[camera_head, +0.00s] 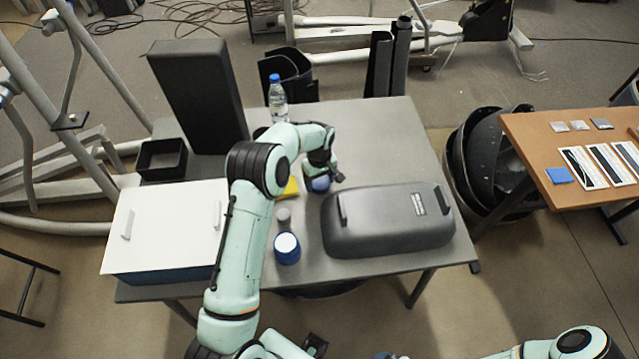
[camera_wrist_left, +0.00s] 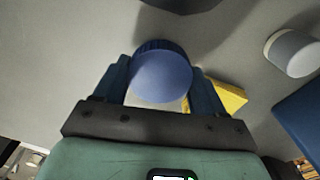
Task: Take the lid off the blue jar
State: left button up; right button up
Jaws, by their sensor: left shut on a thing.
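My left gripper (camera_head: 322,178) is shut on a round blue piece (camera_head: 319,186) over the middle of the grey table. In the left wrist view the blue piece (camera_wrist_left: 162,72) sits between the two fingers, with a ridged rim like a lid. A pale patch shows below it, and I cannot tell whether that is part of it. A blue jar (camera_head: 287,252) with a pale round top stands upright near the table's front edge, apart from the gripper. I cannot tell whether that top is a lid or an opening. My right gripper cannot be made out.
A small grey cylinder (camera_head: 283,214) stands behind the blue jar. A yellow item (camera_head: 291,188) lies beside the gripper. A dark case (camera_head: 390,225) is at right, a white-topped box (camera_head: 165,225) at left. A water bottle (camera_head: 278,98) and a tall dark block (camera_head: 198,95) stand behind.

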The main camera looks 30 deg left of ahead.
aim_at(319, 181)
pick_arm(q)
jog(key=shift+f, duration=1.05)
jog(key=shift+f, duration=0.2)
jog(key=o, duration=1.2)
jog(key=shift+c, duration=0.2)
jog(key=shift+r, duration=0.1)
notch_tip(319, 181, up, 12)
jog(key=shift+r, duration=0.15)
